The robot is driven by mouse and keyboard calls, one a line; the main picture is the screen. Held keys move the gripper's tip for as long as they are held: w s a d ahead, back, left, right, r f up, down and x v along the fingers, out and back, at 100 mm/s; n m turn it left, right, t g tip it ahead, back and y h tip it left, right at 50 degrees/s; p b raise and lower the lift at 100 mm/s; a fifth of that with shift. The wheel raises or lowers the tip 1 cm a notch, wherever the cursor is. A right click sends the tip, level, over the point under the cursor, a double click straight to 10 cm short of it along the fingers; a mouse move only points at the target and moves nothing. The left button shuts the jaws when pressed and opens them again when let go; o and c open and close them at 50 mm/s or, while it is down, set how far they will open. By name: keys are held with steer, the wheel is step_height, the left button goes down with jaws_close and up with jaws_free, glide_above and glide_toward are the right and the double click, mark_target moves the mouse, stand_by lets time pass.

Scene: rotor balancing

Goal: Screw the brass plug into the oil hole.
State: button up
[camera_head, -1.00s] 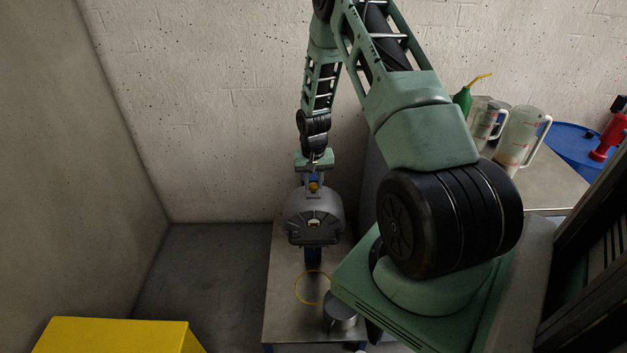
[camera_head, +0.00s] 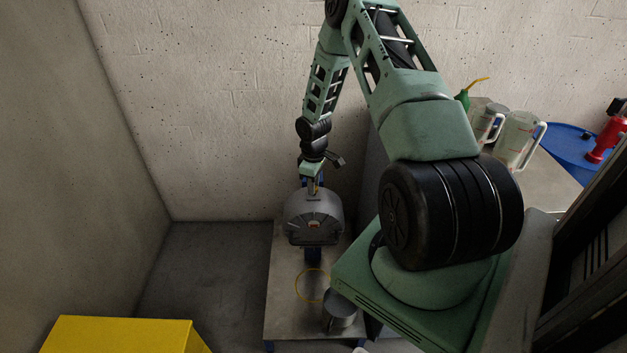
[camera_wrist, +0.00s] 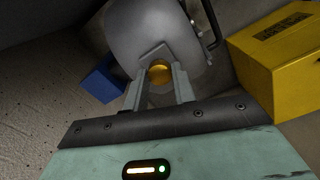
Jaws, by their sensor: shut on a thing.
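The brass plug (camera_wrist: 160,73) shows as a round gold face between the two fingers of my gripper (camera_wrist: 160,88) in the wrist view. My gripper is shut on it. In the head view my gripper (camera_head: 314,187) points down at the top of the grey rounded housing (camera_head: 315,212). The housing also fills the upper middle of the wrist view (camera_wrist: 145,35), with a flat raised pad beside the plug. The oil hole is hidden, and I cannot tell whether the plug is in its thread.
The housing stands on a metal table (camera_head: 285,265) with a yellow ring (camera_head: 312,285) and a metal cup (camera_head: 341,306). A yellow box (camera_head: 120,336) is at the lower left. Clear jugs (camera_head: 515,138) stand on the bench at right.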

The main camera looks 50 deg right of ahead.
steer(key=n+p, duration=0.2)
steer(key=n, duration=0.4)
steer(key=shift+r, duration=0.2)
steer(key=n+p, duration=0.1)
steer(key=n, duration=0.2)
steer(key=shift+f+n+p, duration=0.2)
steer(key=shift+n+p, duration=0.1)
steer(key=shift+n, duration=0.7)
steer(key=shift+r+n+p, duration=0.15)
steer(key=shift+n+p, duration=0.5)
steer(key=shift+n, duration=0.35)
steer(key=n+p, duration=0.1)
steer(key=n, duration=0.2)
steer(key=n+p, duration=0.1)
steer(key=n, duration=0.2)
steer(key=shift+n+p, duration=0.3)
steer(key=n+p, duration=0.1)
steer(key=n, duration=0.3)
steer(key=shift+n, duration=0.3)
steer(key=n+p, duration=0.1)
steer(key=n, duration=0.4)
